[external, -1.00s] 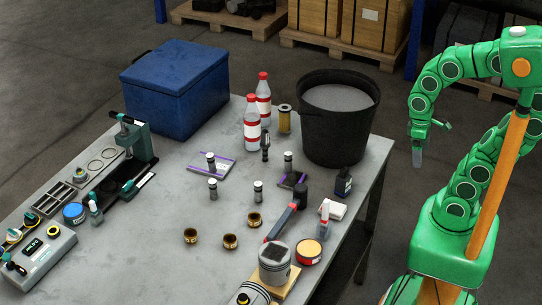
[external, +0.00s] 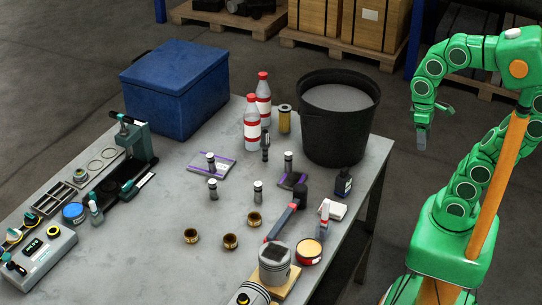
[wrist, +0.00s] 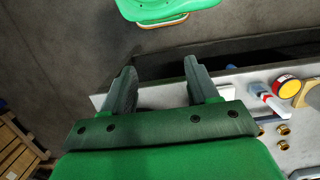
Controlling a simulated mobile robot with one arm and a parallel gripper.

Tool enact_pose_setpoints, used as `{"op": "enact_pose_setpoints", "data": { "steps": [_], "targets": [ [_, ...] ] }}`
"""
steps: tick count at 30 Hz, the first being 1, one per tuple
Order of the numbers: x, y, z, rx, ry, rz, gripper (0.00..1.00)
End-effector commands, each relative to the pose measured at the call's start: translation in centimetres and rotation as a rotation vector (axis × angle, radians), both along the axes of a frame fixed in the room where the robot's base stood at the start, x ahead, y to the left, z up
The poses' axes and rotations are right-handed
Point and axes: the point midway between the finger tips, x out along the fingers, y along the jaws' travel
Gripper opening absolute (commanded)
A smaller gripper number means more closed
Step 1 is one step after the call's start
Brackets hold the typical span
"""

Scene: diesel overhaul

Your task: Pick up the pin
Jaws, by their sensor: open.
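Several small upright grey cylinders with pale tops, which look like pins, stand on the table in the external view. One pin (external: 213,190) and another pin (external: 258,192) stand on bare tabletop. Another (external: 211,163) is at a purple-edged packet, and one (external: 289,162) is by a dark purple-edged item. I cannot tell which one the task means. My gripper (external: 422,136) hangs off the table's right side, well apart from them. In the wrist view my gripper (wrist: 160,86) is open, with nothing visible between its fingers. No pin is clearly visible there.
The grey table (external: 150,240) holds a blue box (external: 178,90), a black bucket (external: 337,130), red-capped bottles (external: 252,130), a hammer (external: 281,222), brass bushings (external: 230,241) and a piston (external: 274,265). The bucket stands between my gripper and the back pins.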

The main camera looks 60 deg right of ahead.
Motion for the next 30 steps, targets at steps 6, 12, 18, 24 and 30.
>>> {"op": "enact_pose_setpoints", "data": {
  "steps": [6,12,18,24,30],
  "targets": [
    [0.1,0.0,4.0,0.000,-0.003,0.000,0.59],
    [1.6,0.1,5.8,0.000,-0.002,-0.011,0.59],
    [4.7,0.4,6.8,0.001,-0.017,-0.034,0.59],
    [9.1,0.8,7.8,0.001,-0.035,-0.064,0.59],
    [14.1,1.3,8.6,0.001,-0.054,-0.096,0.59]
  ]
}}
